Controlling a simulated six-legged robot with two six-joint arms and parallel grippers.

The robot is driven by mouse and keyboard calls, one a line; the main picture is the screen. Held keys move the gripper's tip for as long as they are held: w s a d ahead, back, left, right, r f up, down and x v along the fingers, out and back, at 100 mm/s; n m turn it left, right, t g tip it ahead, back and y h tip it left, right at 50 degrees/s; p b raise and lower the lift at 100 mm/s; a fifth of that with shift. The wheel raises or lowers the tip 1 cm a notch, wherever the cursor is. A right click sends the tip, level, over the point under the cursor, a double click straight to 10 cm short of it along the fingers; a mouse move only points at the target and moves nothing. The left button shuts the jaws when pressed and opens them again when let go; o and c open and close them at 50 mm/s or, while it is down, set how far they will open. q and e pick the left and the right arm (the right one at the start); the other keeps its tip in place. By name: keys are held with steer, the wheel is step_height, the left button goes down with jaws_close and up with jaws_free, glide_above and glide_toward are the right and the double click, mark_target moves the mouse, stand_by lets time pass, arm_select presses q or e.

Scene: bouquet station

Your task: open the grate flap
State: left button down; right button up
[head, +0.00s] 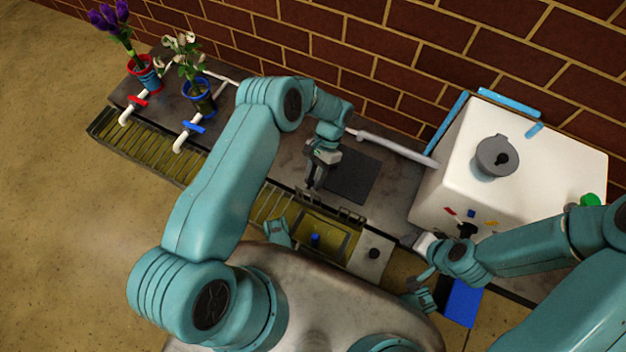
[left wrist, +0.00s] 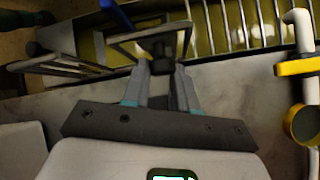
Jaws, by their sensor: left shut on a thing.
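My left gripper (head: 313,185) is over the far edge of the trough opening. In the left wrist view its fingers (left wrist: 162,72) are shut on a black grip on the grate flap (left wrist: 122,40), a grey metal frame with bars. In the head view the flap (head: 347,213) shows as a thin dark barred strip along the far edge of the opening. It appears raised, nearly edge-on, with its exact angle unclear. Below it is the yellowish opening (head: 335,238) with a blue object (head: 315,239) inside. My right gripper (head: 427,260) is beside the white box, its fingers too unclear to read.
A dark square panel (head: 352,175) lies on the counter behind the flap. The white box (head: 435,185) stands at the right. Fixed grating (head: 150,152) runs to the left. Potted flowers and white taps (head: 181,141) are at the back left. A yellow-handled pipe (left wrist: 297,66) shows in the wrist view.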

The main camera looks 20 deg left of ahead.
arm_select(q)
steer(key=shift+w+a+f, duration=0.1)
steer(key=shift+a+f, duration=0.1)
steer(key=shift+a, duration=0.15)
steer(key=c, duration=0.9)
jaws_free()
steer(key=shift+f, duration=0.1)
steer(key=shift+d, duration=0.1)
steer(key=v, duration=1.2)
steer(key=shift+p, duration=0.4)
steer(key=shift+w, duration=0.1)
